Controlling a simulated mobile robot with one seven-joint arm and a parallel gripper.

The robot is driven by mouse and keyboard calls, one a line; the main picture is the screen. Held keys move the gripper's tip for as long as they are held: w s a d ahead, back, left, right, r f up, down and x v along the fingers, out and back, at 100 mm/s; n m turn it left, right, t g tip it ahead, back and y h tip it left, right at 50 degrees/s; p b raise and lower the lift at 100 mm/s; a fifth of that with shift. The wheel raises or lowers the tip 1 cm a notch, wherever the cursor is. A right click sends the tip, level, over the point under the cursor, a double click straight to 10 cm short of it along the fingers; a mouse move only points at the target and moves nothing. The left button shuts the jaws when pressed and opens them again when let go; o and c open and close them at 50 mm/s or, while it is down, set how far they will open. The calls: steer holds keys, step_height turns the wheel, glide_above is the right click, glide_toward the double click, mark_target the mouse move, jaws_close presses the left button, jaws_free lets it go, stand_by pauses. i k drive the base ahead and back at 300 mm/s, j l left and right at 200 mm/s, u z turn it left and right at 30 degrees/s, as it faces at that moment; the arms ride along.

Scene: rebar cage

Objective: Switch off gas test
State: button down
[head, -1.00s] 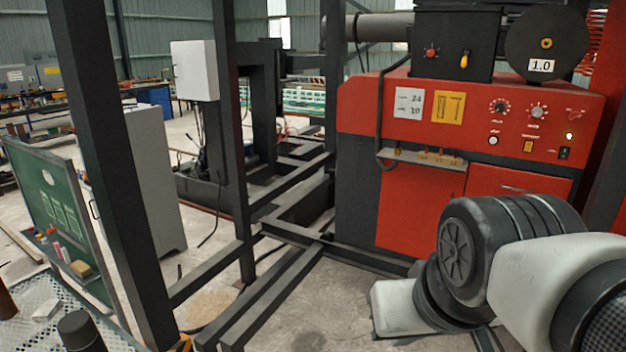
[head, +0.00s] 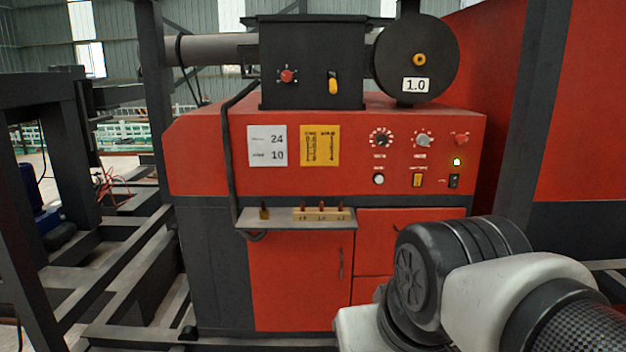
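A red and black machine (head: 215,150) stands ahead in the head view. Its front panel carries two round dials (head: 381,138) (head: 424,138), a white round button (head: 379,179), a yellow switch (head: 417,180), a red knob (head: 461,138) and a black rocker switch (head: 454,181). A small lamp (head: 457,161) above the rocker glows yellowish. The black box on top has a red knob (head: 287,76) and a yellow lever (head: 333,83). The labels are too small to read, so I cannot tell which control is for the gas test. My arm shows at the lower right; my gripper is out of view.
A small shelf (head: 280,224) with nozzle-like pieces sticks out below the panel. A white card (head: 267,146) and a yellow card (head: 320,146) are on the panel. Dark frame beams (head: 120,265) run along the floor at left, and a dark post (head: 537,120) stands at right.

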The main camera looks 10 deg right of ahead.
mark_target(417, 177)
steer(key=z, duration=0.8)
steer(key=i+j, duration=0.1)
steer(key=i, duration=0.35)
steer(key=i+j+z, duration=0.1)
steer(key=i, duration=0.35)
